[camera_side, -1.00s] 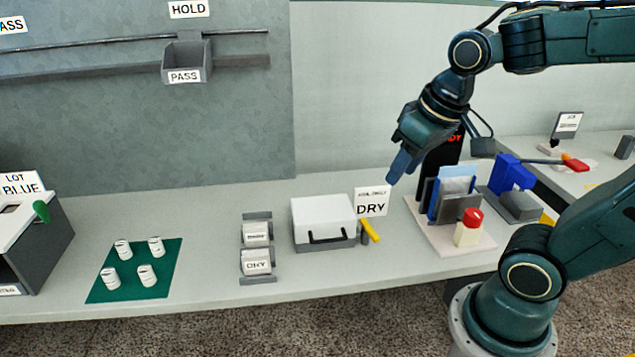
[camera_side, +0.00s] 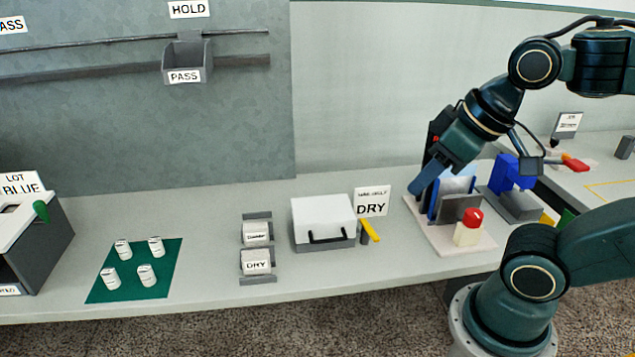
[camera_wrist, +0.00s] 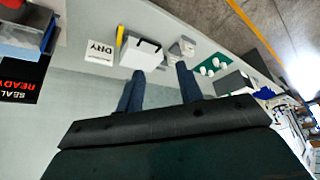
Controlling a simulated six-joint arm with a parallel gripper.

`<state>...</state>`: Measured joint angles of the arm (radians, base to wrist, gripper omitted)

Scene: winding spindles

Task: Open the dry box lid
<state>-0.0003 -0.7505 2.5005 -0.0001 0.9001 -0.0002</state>
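The dry box (camera_side: 324,240) stands on the bench, grey below with a white lid (camera_side: 322,212) that lies shut on top. A black handle (camera_side: 328,238) is on its front. A white DRY sign (camera_side: 371,202) and a yellow lever (camera_side: 370,230) are at its right side. My gripper (camera_side: 416,190) is to the right of the box, raised near the blue and grey holder, and touches nothing I can make out. In the wrist view my gripper (camera_wrist: 156,88) has its two fingers apart with nothing between them. The dry box (camera_wrist: 140,54) shows beyond the fingertips.
A pale base with a blue and grey holder and a red button (camera_side: 472,217) stands right of the box. Two DRY-side holders (camera_side: 257,278) stand to its left. Several white spindles stand on a green mat (camera_side: 128,284). A lot box (camera_side: 45,255) is at far left.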

